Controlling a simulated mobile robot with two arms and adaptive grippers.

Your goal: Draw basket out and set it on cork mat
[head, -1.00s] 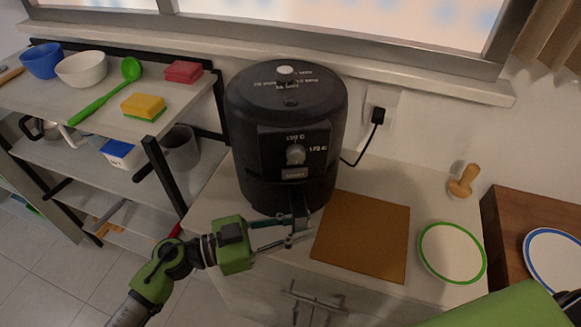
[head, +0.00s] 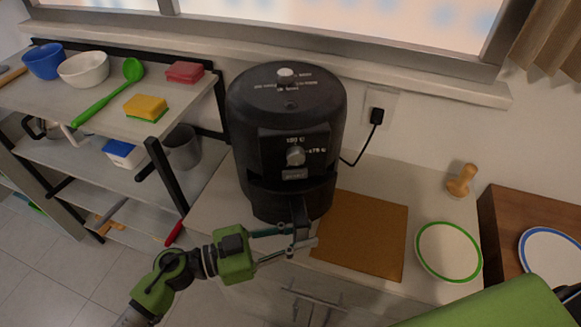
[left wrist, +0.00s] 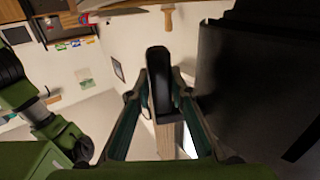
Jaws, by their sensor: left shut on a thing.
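The black air fryer (head: 288,105) stands upright on the counter. Its basket (head: 285,205) is low in the body, with a handle (head: 302,218) at the front. My left gripper (head: 303,237) is shut on the handle, which also shows between the fingers in the left wrist view (left wrist: 158,80). Most of the basket is still inside the body, its lower front standing out slightly. The brown cork mat (head: 362,235) lies flat and bare just right of the handle. My right gripper is not in view; only part of my right arm shows at the lower right.
A white plate with a green rim (head: 448,252) lies right of the mat. A wooden pestle-like object (head: 461,181) stands behind it. A cord runs from the fryer to a wall outlet (head: 377,115). A shelf (head: 105,120) with bowls and sponges stands on the left.

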